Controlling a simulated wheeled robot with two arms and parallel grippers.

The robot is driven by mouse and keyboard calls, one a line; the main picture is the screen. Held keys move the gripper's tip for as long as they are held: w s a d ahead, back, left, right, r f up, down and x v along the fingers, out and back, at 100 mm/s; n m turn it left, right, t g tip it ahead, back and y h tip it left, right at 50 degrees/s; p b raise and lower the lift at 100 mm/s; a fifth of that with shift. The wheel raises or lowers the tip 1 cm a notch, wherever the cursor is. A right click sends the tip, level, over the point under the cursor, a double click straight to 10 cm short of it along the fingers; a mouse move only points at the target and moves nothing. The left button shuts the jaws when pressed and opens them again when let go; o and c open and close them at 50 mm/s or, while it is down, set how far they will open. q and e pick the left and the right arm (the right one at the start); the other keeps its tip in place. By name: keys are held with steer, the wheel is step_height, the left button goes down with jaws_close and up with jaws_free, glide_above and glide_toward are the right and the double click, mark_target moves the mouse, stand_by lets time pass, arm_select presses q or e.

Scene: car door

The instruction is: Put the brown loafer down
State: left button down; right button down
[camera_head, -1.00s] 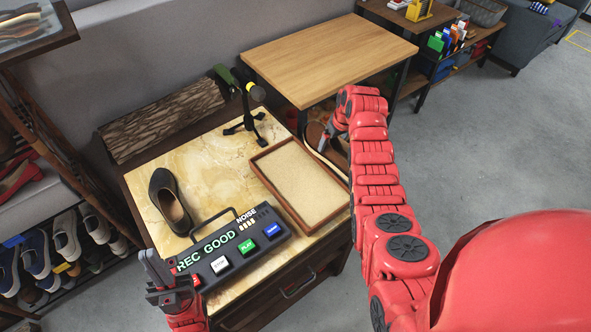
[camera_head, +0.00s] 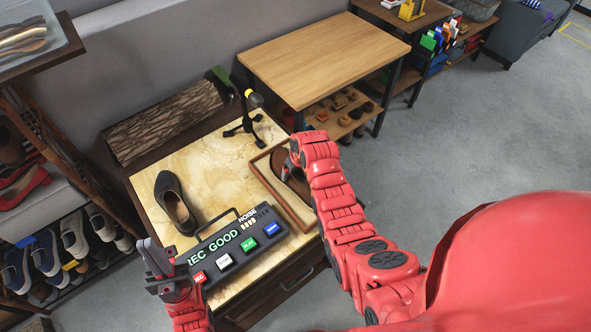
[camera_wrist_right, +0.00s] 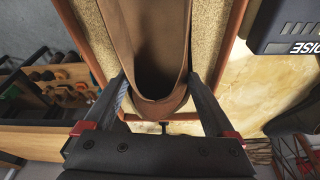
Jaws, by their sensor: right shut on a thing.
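The brown loafer (camera_wrist_right: 150,50) is in the grip of my right gripper (camera_wrist_right: 157,95), whose two fingers close on either side of its heel in the right wrist view. In the head view the loafer (camera_head: 290,174) shows only partly, over the tray (camera_head: 265,176) with the sandy bottom; my right arm hides the rest. I cannot tell whether its sole touches the tray. A black loafer (camera_head: 175,203) stands on the marble top to the left of the tray. My left gripper (camera_head: 160,272) is at the cabinet's front left, beside the recorder; its jaws are too small to judge.
A recorder box (camera_head: 233,247) with buttons lies along the cabinet's front. A black stand (camera_head: 246,125) with a yellow end is at the back. A wooden table (camera_head: 325,60) stands behind, and a shoe rack (camera_head: 60,240) is at the left. The marble (camera_head: 215,160) between loafer and tray is clear.

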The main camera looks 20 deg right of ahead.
steer(key=shift+f, duration=0.4)
steer(key=shift+f, duration=0.15)
jaws_free()
steer(key=shift+r, duration=0.2)
